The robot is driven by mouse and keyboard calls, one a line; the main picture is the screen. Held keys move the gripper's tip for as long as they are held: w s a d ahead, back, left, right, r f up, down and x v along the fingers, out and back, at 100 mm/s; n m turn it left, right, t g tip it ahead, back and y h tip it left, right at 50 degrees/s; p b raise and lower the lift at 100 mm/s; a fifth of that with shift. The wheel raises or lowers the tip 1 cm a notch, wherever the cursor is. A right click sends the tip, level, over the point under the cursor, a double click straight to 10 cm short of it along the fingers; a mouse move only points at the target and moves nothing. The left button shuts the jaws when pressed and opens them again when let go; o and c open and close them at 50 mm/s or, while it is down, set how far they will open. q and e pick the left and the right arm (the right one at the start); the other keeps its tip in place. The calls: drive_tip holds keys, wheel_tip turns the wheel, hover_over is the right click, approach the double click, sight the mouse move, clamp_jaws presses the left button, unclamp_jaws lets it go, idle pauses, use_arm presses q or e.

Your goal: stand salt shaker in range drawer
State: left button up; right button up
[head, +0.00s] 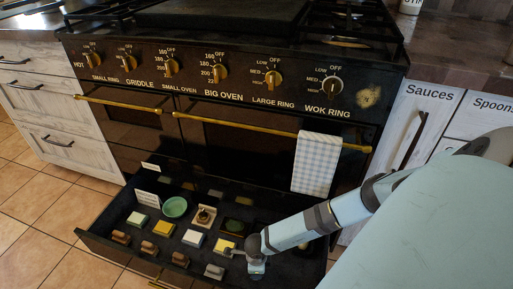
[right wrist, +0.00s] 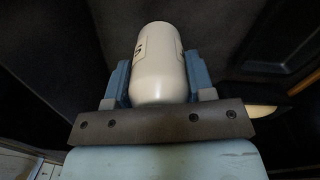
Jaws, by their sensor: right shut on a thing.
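The salt shaker (right wrist: 160,65) is a smooth white rounded cylinder with part of a dark letter on its side, seen in the right wrist view. My right gripper (right wrist: 158,78) is shut on it, one blue finger on each side. In the head view my right gripper (head: 256,265) reaches down into the open range drawer (head: 95,238) at its right part; the shaker is hidden there. I cannot tell whether its base touches the drawer floor. My left gripper is not in view.
The drawer holds a green bowl (head: 175,207), a white card (head: 148,198), several small coloured blocks and several brown pieces. A pale object (right wrist: 260,111) lies right of the gripper in the wrist view. A checked towel (head: 315,163) hangs on the oven rail above the drawer.

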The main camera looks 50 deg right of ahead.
wheel_tip(320, 180, down, 4)
drive_tip(key=shift+f+b, duration=0.15)
drive_tip(key=shift+b, duration=1.05)
drive_tip(key=shift+f, duration=0.15)
drive_tip(key=o, duration=1)
drive_tip(key=shift+c, duration=0.2)
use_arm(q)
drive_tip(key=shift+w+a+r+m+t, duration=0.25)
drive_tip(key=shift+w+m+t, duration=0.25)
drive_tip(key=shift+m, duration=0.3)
use_arm(e)
wheel_tip(320, 180, up, 4)
drive_tip(key=shift+r+p, duration=0.1)
drive_tip(key=shift+p, duration=1.15)
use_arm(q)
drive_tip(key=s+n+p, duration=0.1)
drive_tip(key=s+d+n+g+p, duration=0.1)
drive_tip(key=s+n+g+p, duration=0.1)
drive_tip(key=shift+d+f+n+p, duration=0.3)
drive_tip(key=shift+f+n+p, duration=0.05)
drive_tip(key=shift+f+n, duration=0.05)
use_arm(e)
wheel_tip(320, 180, up, 8)
drive_tip(key=shift+r, duration=0.1)
